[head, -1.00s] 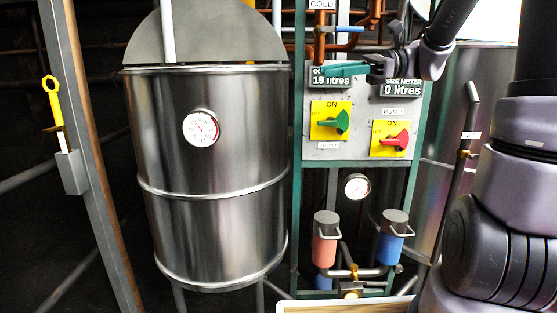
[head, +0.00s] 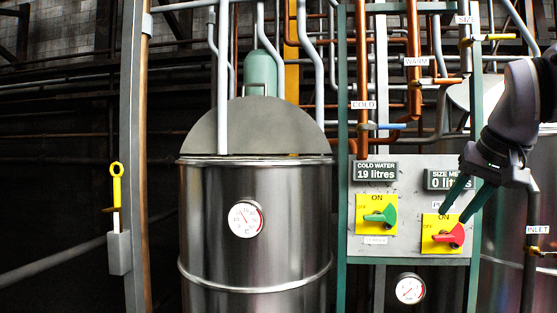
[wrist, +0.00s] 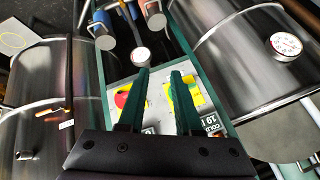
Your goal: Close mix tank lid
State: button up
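The mix tank (head: 255,275) is a steel drum with a round dial on its front, left of the control panel. Its lid (head: 275,132) is a grey half-disc standing raised above the rim. My gripper (head: 455,214) is to the right of the tank, in front of the panel by the red pump switch, well apart from the lid. In the wrist view my gripper (wrist: 160,72) has its two green fingers spread with nothing between them. The tank top's opening is not visible.
The panel (head: 407,218) carries a green switch (head: 380,215), a red switch (head: 449,236) and litre displays. A pale vertical pipe (head: 223,80) passes in front of the lid. Several copper and grey pipes rise behind. A post with a yellow handle (head: 117,185) stands left.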

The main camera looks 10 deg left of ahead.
aim_at(265, 124)
jog(key=i+j+u, duration=0.1)
jog(key=j, duration=0.35)
jog(key=i+j+u, duration=0.1)
jog(key=i+j, duration=0.25)
jog(key=i+j+u, duration=0.1)
jog(key=i+j, duration=0.15)
jog(key=j, duration=0.25)
